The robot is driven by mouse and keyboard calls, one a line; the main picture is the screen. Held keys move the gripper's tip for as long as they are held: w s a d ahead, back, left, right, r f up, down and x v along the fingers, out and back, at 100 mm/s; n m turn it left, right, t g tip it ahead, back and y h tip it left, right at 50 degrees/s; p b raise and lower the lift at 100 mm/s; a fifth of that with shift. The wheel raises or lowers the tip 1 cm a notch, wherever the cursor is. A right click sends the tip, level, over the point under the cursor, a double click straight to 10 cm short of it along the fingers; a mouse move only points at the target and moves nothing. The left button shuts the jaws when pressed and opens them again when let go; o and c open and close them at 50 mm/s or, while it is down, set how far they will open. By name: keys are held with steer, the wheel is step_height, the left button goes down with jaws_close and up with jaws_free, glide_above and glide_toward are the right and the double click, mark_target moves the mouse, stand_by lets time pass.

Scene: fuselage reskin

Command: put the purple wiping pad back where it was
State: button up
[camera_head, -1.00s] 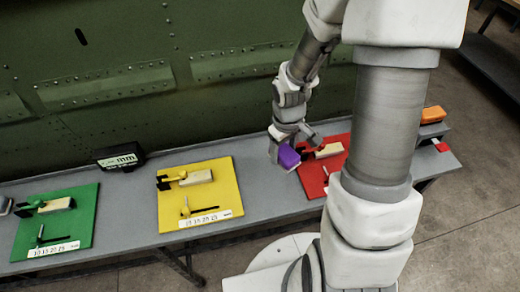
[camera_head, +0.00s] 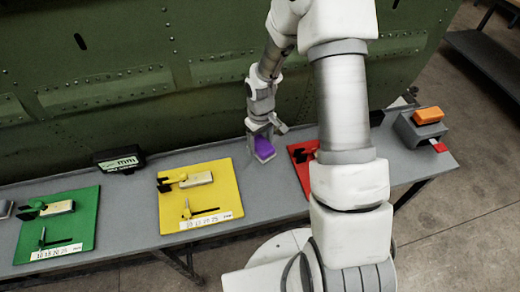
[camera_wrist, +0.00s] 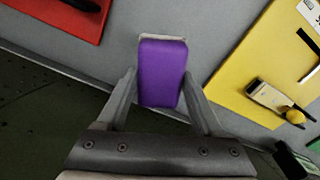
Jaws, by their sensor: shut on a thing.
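The purple wiping pad (camera_head: 264,148) is in my gripper (camera_head: 262,136), over the grey bench between the yellow board and the red board. The wrist view shows the pad (camera_wrist: 162,72) close up, with a pale strip along its far edge. My gripper's two fingers (camera_wrist: 160,100) are shut on the pad's sides. I cannot tell whether the pad touches the bench top or hangs just above it.
The grey bench (camera_head: 135,190) runs along the green riveted fuselage panel (camera_head: 200,100). On it lie a green board (camera_head: 85,235), a yellow board (camera_head: 225,200) and a red board (camera_head: 300,170), partly behind my arm. A black display box (camera_head: 120,160) stands at the back. An orange block (camera_head: 428,115) sits on a grey block at the right.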

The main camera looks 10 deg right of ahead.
mark_target(260, 151)
steer(key=shift+w+f, duration=0.1)
steer(key=shift+f, duration=2)
steer(key=o, duration=1.2)
